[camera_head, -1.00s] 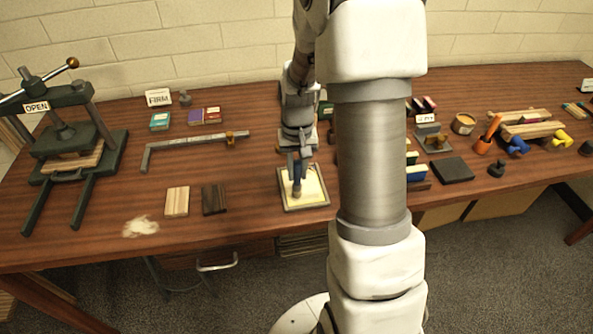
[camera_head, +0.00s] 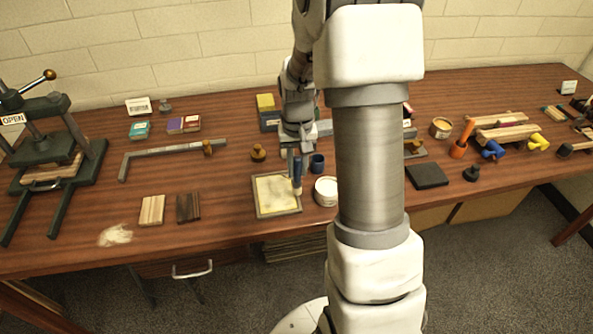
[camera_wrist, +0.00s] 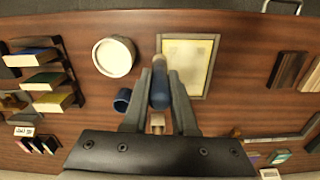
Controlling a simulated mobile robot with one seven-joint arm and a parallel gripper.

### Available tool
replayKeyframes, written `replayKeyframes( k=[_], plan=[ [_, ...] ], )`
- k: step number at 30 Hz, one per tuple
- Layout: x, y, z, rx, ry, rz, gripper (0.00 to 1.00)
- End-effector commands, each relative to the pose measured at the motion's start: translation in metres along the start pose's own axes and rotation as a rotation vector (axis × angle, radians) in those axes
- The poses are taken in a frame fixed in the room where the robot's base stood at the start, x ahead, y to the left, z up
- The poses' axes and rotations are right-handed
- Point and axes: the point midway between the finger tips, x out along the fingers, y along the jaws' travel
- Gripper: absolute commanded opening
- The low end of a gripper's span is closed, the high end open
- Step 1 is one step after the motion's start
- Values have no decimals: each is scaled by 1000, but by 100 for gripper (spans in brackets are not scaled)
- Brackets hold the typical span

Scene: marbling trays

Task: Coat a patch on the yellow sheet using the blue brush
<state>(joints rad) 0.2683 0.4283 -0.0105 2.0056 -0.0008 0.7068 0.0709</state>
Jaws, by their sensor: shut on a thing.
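The yellow sheet (camera_head: 272,190) lies in a shallow grey-rimmed tray near the table's front edge.
A white round tub (camera_head: 326,190) and a dark blue cup (camera_head: 318,164) stand close right of the tray. A brass-knobbed piece (camera_head: 258,153) is behind it. Wooden blocks (camera_head: 152,210) lie left, with clear table between. A dark slab (camera_head: 427,176) lies right.

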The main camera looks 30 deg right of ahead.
Motion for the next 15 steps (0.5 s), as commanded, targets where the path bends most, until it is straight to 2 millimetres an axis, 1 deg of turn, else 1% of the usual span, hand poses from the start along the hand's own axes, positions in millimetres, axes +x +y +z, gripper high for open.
replayKeyframes(
  k=[1,15],
  plan=[
    [-8,-1,0,-1,-1,-1,0],
    [-50,-4,-4,-4,-1,-2,0]
  ],
)
